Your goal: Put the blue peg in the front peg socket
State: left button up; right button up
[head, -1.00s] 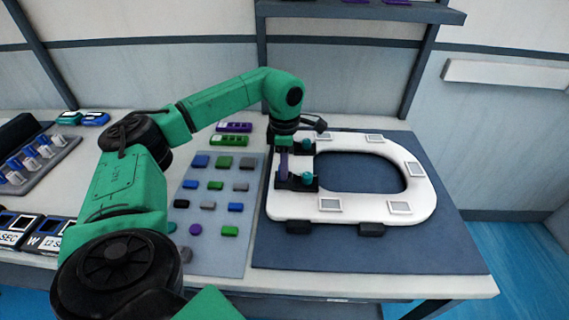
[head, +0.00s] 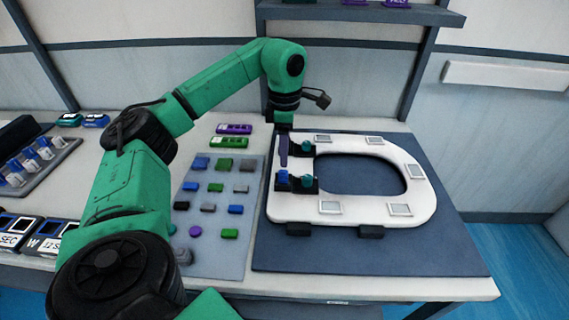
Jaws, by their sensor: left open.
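The blue peg (head: 283,177) sits at the left end of the front peg socket (head: 297,187), a black bracket on the left edge of the white toilet seat (head: 345,208). How deep it sits is too small to tell. A teal piece (head: 307,181) is at the right of the same bracket. The rear bracket (head: 306,149) also has a teal piece; its left part is partly hidden by my gripper. My left gripper (head: 283,162) points down, open and empty, just above and behind the blue peg. My right gripper is out of view.
The seat lies on a dark mat (head: 370,255). A grey sheet (head: 215,255) with several coloured blocks lies to its left, with purple and green pieces behind. A rack of blue-topped bottles (head: 62,150) is at far left. A shelf (head: 360,14) overhangs the back.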

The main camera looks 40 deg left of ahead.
aim_at(285, 171)
pick_arm(q)
notch_tip(285, 171, up, 6)
jog(key=shift+p, duration=0.4)
jog(key=shift+r, duration=0.1)
